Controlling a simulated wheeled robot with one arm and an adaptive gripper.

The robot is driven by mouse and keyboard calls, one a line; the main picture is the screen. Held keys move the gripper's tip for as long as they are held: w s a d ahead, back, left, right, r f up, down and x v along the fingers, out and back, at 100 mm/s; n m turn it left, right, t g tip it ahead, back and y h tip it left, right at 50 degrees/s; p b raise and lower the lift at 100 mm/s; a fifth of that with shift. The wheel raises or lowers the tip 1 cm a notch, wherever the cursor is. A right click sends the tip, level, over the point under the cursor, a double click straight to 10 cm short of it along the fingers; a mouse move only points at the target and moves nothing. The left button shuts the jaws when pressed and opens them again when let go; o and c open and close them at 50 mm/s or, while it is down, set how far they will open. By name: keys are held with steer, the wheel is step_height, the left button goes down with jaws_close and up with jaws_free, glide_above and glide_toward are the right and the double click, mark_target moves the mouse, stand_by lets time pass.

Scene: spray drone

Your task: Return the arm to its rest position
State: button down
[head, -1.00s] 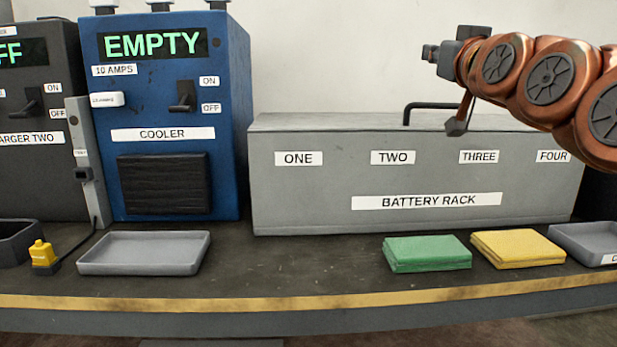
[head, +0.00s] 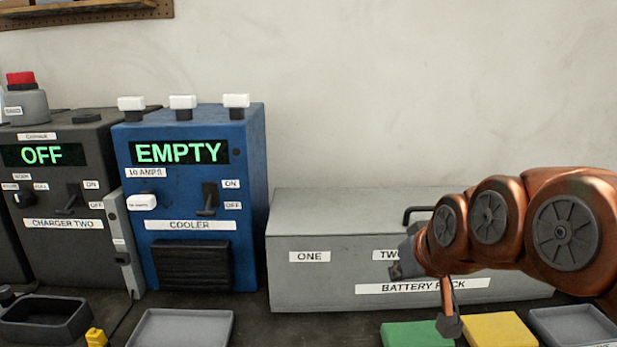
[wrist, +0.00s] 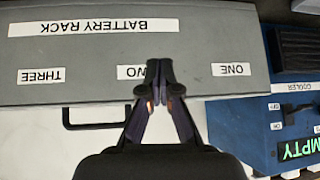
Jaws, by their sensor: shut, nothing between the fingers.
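My copper arm reaches in from the right in the head view, in front of the grey battery rack (head: 320,270). My gripper (head: 397,262) is at the arm's left end, over the rack's front face near the label TWO. In the wrist view, my gripper (wrist: 157,70) has its fingertips together with nothing between them. The battery rack (wrist: 130,80) appears upside down there, behind the fingers. I cannot tell the exact distance between fingers and rack.
The blue cooler (head: 190,200) reads EMPTY, and charger two (head: 60,190) reads OFF. The wall above the rack is clear.

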steer(key=s+d+m+g+h+p, duration=0.1)
steer(key=s+d+g+p, duration=0.2)
steer(key=s+g+p, duration=0.6)
steer(key=s+r+p, duration=0.1)
steer(key=s+p, duration=0.7)
steer(key=s, duration=0.8)
steer(key=shift+s+m+g+h, duration=0.4)
